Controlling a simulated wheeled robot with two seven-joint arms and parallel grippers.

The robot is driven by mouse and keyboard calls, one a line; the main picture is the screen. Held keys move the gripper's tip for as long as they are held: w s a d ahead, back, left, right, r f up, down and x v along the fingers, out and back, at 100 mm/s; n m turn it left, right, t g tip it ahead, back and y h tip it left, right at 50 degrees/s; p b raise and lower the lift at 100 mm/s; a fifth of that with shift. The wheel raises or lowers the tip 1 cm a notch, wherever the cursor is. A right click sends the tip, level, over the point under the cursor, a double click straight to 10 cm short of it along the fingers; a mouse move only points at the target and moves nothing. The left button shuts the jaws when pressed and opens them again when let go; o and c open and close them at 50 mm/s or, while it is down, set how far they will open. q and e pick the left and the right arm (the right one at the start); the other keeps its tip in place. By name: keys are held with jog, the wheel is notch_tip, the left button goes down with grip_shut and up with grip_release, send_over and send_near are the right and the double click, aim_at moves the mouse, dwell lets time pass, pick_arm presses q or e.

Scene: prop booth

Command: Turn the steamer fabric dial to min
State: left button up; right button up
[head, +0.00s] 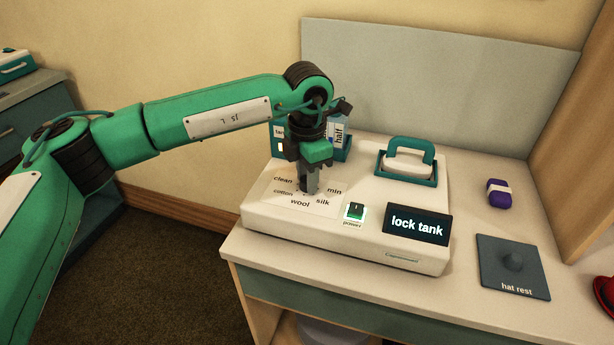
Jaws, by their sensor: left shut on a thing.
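The white steamer (345,237) stands on the table. Its fabric dial is ringed by the labels clean, cotton, wool, silk and min. My left gripper (309,187) points down in the middle of these labels and is shut on the dial. The fingers hide the dial, so its pointer setting cannot be read. The min label (334,190) is just right of the fingers. A lit green power switch (355,211) and a display (418,224) reading "lock tank" are on the front. My right gripper is not in view.
A teal-handled iron-like piece (405,163) sits in a teal holder at the steamer's back right. A blue tank (341,135) marked "half" stands behind my gripper. A purple wrapped item (499,193), a hat rest plate (512,267) and a red object (606,295) lie to the right.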

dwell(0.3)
pick_arm(q)
jog(key=o, duration=1)
notch_tip(320, 180, up, 14)
jog(key=shift+f, duration=0.1)
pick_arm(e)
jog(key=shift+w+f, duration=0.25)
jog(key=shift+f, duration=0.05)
